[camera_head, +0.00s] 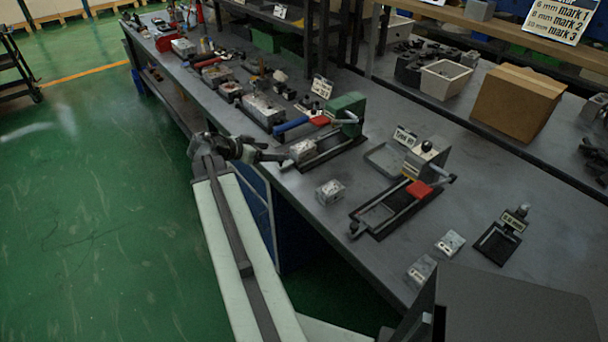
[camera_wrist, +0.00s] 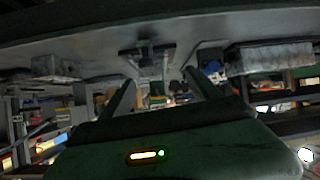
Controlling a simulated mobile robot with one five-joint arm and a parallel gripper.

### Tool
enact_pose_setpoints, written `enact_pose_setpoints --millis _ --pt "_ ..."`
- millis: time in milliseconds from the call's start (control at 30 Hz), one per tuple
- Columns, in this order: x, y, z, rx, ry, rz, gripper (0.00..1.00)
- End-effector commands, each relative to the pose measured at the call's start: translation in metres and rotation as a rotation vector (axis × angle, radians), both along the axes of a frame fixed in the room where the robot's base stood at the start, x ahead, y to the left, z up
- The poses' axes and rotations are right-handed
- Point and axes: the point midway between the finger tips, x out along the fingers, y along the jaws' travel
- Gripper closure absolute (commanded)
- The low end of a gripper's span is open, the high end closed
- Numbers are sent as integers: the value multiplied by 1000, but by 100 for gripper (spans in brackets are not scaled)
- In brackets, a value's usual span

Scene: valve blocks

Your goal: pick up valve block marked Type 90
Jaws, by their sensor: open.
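Several small grey metal blocks with pale labels are in the head view. One block (camera_head: 303,150) sits at the near end of the green fixture, another block (camera_head: 330,192) stands alone by the table edge, and two more, a block (camera_head: 450,242) and a block (camera_head: 420,270), lie at the lower right. Their markings are too small to read, so I cannot tell which is Type 90. My gripper (camera_head: 275,153) is at the table edge, just left of the block on the green fixture. In the wrist view my gripper (camera_wrist: 160,92) has its fingers apart with nothing held between them.
The green fixture (camera_head: 348,112) has a red-and-blue lever. A second fixture (camera_head: 428,165) with a red handle stands to its right. A small black stand (camera_head: 500,238) is farther right. A cardboard box (camera_head: 517,102) is behind. Bare tabletop surrounds the lone block.

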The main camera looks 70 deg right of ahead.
Motion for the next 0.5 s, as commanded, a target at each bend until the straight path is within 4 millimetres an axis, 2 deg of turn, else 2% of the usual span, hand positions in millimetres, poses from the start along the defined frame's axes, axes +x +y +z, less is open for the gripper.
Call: enact_pose_setpoints --millis 33,100,267,500 --pt "-16 -13 -10 -42 -10 -41 29" --pt "-30 -22 -6 -85 -21 -76 29" --pt "-36 -28 -1 -105 -27 -91 29" --pt "-48 -46 -12 -102 -25 -90 29"
